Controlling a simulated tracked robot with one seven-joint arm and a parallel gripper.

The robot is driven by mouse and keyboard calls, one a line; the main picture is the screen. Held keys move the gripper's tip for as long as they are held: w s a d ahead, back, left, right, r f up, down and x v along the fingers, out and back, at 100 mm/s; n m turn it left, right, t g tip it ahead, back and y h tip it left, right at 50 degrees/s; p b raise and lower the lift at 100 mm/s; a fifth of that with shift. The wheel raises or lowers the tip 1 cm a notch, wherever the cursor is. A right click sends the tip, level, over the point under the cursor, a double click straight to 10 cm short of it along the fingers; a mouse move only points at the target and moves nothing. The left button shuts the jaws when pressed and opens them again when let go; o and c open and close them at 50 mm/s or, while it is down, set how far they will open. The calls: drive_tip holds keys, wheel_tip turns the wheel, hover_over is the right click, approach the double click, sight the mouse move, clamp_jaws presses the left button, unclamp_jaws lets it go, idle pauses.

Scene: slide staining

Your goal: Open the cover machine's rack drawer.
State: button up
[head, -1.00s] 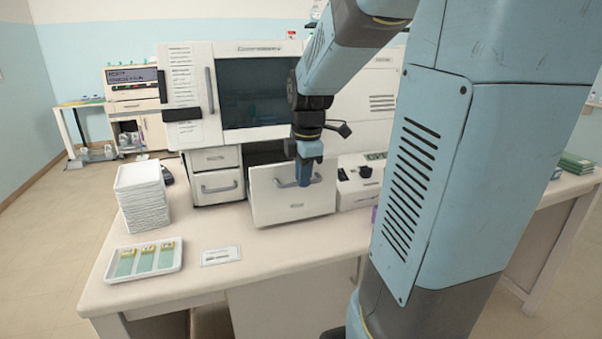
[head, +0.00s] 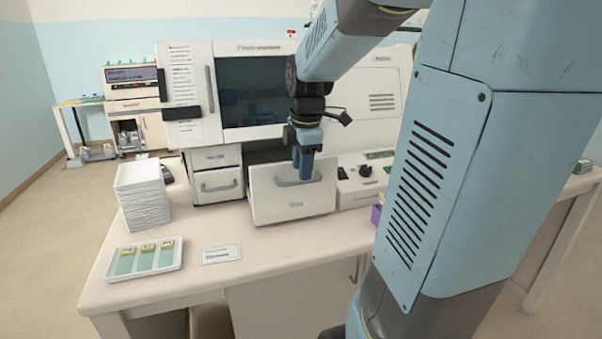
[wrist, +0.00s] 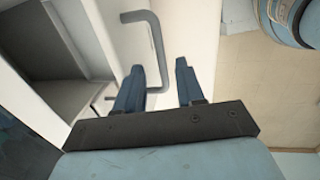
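The cover machine (head: 285,133) is a large white cabinet with a dark window at the back of the bench. Its wide lower drawer (head: 293,205) stands pulled out towards me, with a dark gap behind its front. A grey bar handle (head: 326,176) is on that front. My gripper (head: 303,176) points down at the handle, and its two fingers show apart. In the wrist view the fingers (wrist: 160,68) are open, with the handle (wrist: 154,35) running between or just beyond them. I cannot tell whether they touch it. The drawer's contents are hidden in the head view.
Two smaller shut drawers (head: 217,185) are left of the open one. A stack of white trays (head: 142,203) and a tray with several slides (head: 116,272) stand on the left of the bench. A control box (head: 357,192) is right of the drawer.

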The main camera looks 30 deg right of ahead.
wheel_tip(320, 180, up, 11)
drive_tip(key=s, duration=0.2)
drive_tip(key=shift+a, duration=0.2)
drive_tip(key=shift+s+f, duration=0.1)
idle(0.3)
drive_tip(key=s+a+f+m+t, duration=0.1)
drive_tip(key=s+a+f+m, duration=0.2)
drive_tip(key=s+m, duration=0.3)
drive_tip(key=s+a+f+m+t, duration=0.2)
drive_tip(key=s+a+f+m, duration=0.2)
drive_tip(key=s+m, duration=0.3)
drive_tip(key=shift+a+f+m, duration=0.3)
drive_tip(key=shift+a+m, duration=0.55)
drive_tip(key=shift+m, duration=0.85)
